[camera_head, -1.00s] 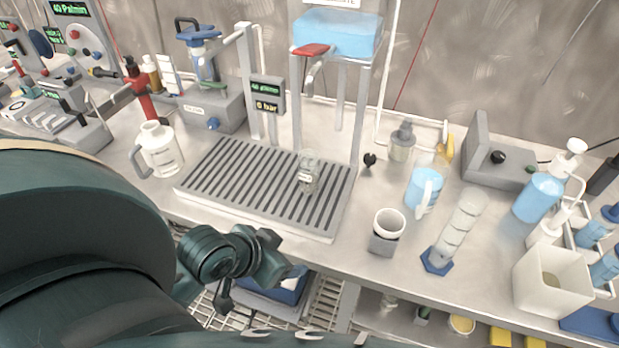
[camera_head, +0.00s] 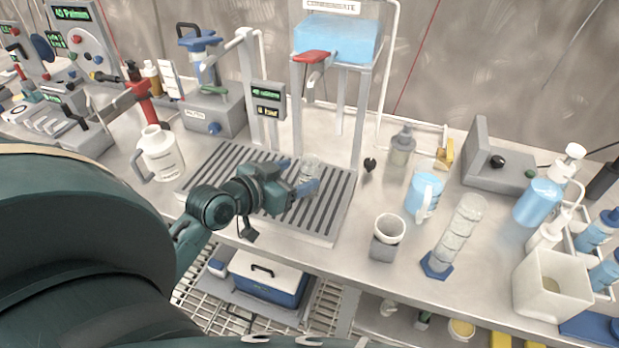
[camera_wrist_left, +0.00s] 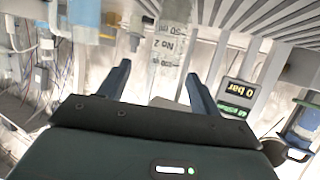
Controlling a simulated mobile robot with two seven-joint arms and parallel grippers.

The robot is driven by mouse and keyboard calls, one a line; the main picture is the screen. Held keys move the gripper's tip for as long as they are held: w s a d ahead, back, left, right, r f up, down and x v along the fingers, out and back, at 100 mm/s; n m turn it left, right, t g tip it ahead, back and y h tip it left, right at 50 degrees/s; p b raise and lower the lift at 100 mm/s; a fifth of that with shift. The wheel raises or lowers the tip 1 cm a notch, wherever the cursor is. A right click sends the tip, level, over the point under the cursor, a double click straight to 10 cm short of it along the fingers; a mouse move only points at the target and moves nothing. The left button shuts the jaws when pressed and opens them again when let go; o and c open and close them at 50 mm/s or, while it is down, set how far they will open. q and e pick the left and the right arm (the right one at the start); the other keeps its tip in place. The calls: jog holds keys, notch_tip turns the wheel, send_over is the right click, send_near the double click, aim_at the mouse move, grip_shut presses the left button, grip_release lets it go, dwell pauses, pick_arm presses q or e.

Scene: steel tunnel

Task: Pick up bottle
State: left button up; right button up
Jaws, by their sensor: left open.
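A small clear bottle (camera_head: 311,167) stands on the slatted drain grate (camera_head: 335,205) under the water tank. My left gripper (camera_head: 298,180) is over the grate, with its fingers pointing at the bottle and hiding its lower part in the head view. In the left wrist view, the clear bottle (camera_wrist_left: 170,55) with printed markings shows upside down, between and beyond the two open fingers of my left gripper (camera_wrist_left: 158,75). The gripper is open and holds nothing. I cannot tell whether a finger touches the bottle. My right gripper is not in view.
A blue water tank (camera_head: 337,38) with a red-handled tap stands behind the bottle. A display post (camera_head: 268,100) is at its left. A white jug (camera_head: 160,153) stands left of the grate.

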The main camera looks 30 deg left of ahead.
aim_at(303, 172)
pick_arm(q)
jog(key=shift+a+f+x, duration=0.1)
jog(key=shift+a+x, duration=0.05)
jog(key=shift+x, duration=1.35)
jog(key=shift+a+f+x, duration=0.1)
jog(key=shift+a+x, duration=0.1)
jog(key=shift+x, duration=1.3)
jog(key=shift+c, duration=0.3)
jog(key=shift+s, duration=0.1)
jog(key=c, duration=1.1)
notch_tip(303, 172, up, 10)
jog(key=p, duration=0.1)
